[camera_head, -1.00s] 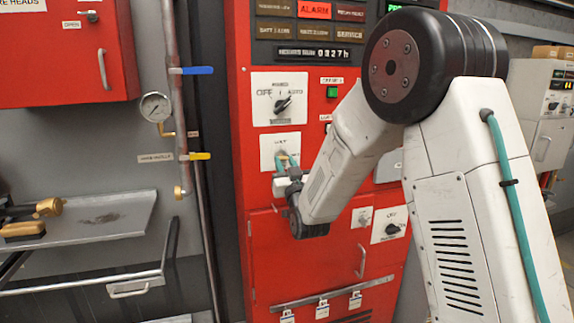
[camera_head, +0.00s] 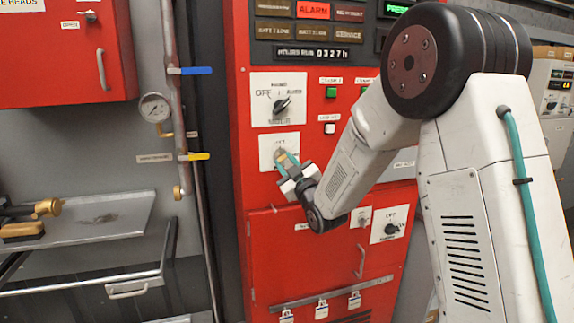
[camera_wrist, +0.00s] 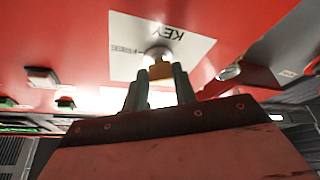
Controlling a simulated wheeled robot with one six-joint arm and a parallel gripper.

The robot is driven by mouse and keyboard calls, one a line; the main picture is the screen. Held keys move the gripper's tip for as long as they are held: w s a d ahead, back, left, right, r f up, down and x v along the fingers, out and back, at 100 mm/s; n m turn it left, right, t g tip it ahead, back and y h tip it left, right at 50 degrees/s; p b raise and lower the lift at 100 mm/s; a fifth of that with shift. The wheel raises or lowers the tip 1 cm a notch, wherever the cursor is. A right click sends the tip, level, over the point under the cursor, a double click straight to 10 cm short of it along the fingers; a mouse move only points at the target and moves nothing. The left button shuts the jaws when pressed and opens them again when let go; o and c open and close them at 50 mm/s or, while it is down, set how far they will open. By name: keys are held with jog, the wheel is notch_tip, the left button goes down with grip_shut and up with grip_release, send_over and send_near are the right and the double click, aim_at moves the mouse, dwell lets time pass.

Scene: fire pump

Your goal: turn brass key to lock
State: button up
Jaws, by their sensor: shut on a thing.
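The brass key (camera_head: 281,156) sits in the lock on the white key plate (camera_head: 266,147) on the red cabinet front. In the wrist view the brass key (camera_wrist: 160,71) shows at the round metal lock (camera_wrist: 157,54), below the upside-down word KEY on the plate (camera_wrist: 125,35). My gripper (camera_head: 285,162) has its green fingers on either side of the key, shut on it, and it sits tilted in the head view. The fingertips (camera_wrist: 161,75) hide part of the key, so its exact angle is hard to tell.
A black selector knob (camera_head: 282,106) is above the key plate, and another knob (camera_head: 391,229) is lower right. A cabinet handle (camera_head: 360,261) and a rail with several padlocks (camera_head: 322,308) are below. A pipe with a yellow-handled valve (camera_head: 197,156) runs at left.

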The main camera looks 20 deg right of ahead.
jog(key=n+g, duration=0.1)
jog(key=n, duration=0.1)
jog(key=n+y, duration=0.1)
jog(key=n, duration=0.2)
jog(key=n+g+y, duration=0.1)
jog(key=n, duration=0.2)
jog(key=shift+d+r+g, duration=0.2)
jog(key=shift+r+g, duration=0.05)
jog(key=shift+g, duration=0.05)
jog(key=n+g, duration=0.1)
jog(key=n, duration=0.1)
jog(key=n+g, duration=0.1)
jog(key=n, duration=0.2)
jog(key=shift+r+y, duration=0.2)
jog(key=shift+y, duration=0.1)
jog(key=shift+n, duration=0.3)
jog(key=o, duration=1)
jog(key=v, duration=0.7)
jog(key=shift+s, duration=0.4)
jog(key=shift+d, duration=0.1)
